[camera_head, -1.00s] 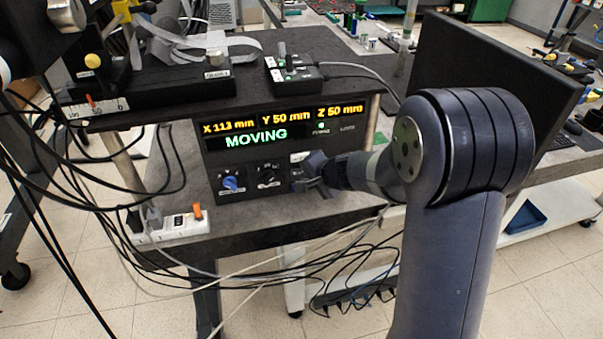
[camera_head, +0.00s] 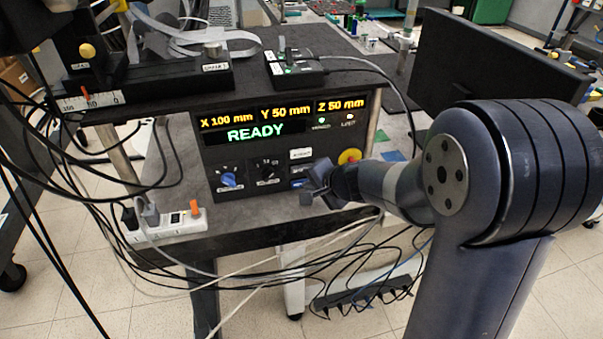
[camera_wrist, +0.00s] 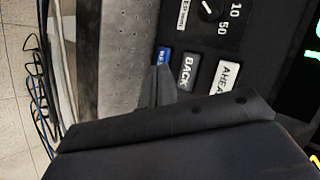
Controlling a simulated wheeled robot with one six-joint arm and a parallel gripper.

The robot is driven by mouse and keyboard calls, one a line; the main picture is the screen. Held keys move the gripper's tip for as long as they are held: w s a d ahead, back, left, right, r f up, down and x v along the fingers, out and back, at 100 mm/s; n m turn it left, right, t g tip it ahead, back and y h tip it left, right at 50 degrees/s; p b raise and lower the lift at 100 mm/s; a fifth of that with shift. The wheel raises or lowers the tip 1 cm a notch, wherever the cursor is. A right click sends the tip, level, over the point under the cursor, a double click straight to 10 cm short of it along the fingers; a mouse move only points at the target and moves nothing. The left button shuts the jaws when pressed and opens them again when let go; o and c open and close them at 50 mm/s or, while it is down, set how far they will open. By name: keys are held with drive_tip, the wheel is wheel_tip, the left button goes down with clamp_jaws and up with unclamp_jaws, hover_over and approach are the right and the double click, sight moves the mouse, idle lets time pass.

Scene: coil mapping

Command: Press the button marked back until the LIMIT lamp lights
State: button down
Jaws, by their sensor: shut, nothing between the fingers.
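The control panel (camera_head: 235,160) reads X 100 mm, Y 50 mm, Z 50 mm and READY in the head view. A green lamp (camera_head: 322,121) is lit at its upper right. The LIMIT lamp (camera_head: 350,117) beside it shows a pale orange-white glow; its label is too small to read surely. The dark BACK button (camera_wrist: 187,72) lies between the white AHEAD button (camera_wrist: 228,77) and a blue button (camera_wrist: 164,57) in the wrist view. My gripper (camera_head: 318,180) is shut and empty in front of the buttons. Its fingertip (camera_wrist: 161,82) shows near BACK and the blue button; contact cannot be told.
A yellow and red knob (camera_head: 350,156) is just behind my gripper. Two dials (camera_head: 229,180) are on the panel's left. A power strip (camera_head: 170,224) and many loose cables lie at the front left. A dark monitor (camera_head: 480,75) stands at the right.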

drive_tip(key=shift+s+d, duration=0.3)
drive_tip(key=shift+s, duration=0.65)
drive_tip(key=shift+w, duration=0.1)
drive_tip(key=p, duration=0.1)
drive_tip(key=w+p, duration=0.2)
drive_tip(key=shift+a+r, duration=0.25)
drive_tip(key=shift+a, duration=0.1)
drive_tip(key=shift+s+d+f+b, duration=0.1)
drive_tip(key=shift+s+f+b, duration=0.1)
drive_tip(key=shift+f+b, duration=0.15)
drive_tip(key=shift+s+d+r+b, duration=0.1)
drive_tip(key=shift+s+d+b, duration=0.25)
drive_tip(key=shift+s, duration=0.55)
drive_tip(key=shift+s+d+f+b, duration=0.15)
drive_tip(key=shift+s+b, duration=0.35)
drive_tip(key=shift+s, duration=0.45)
drive_tip(key=shift+s+d+r+b, duration=0.15)
drive_tip(key=shift+s+d+b, duration=0.2)
drive_tip(key=shift+s, duration=0.55)
drive_tip(key=shift+a, duration=0.1)
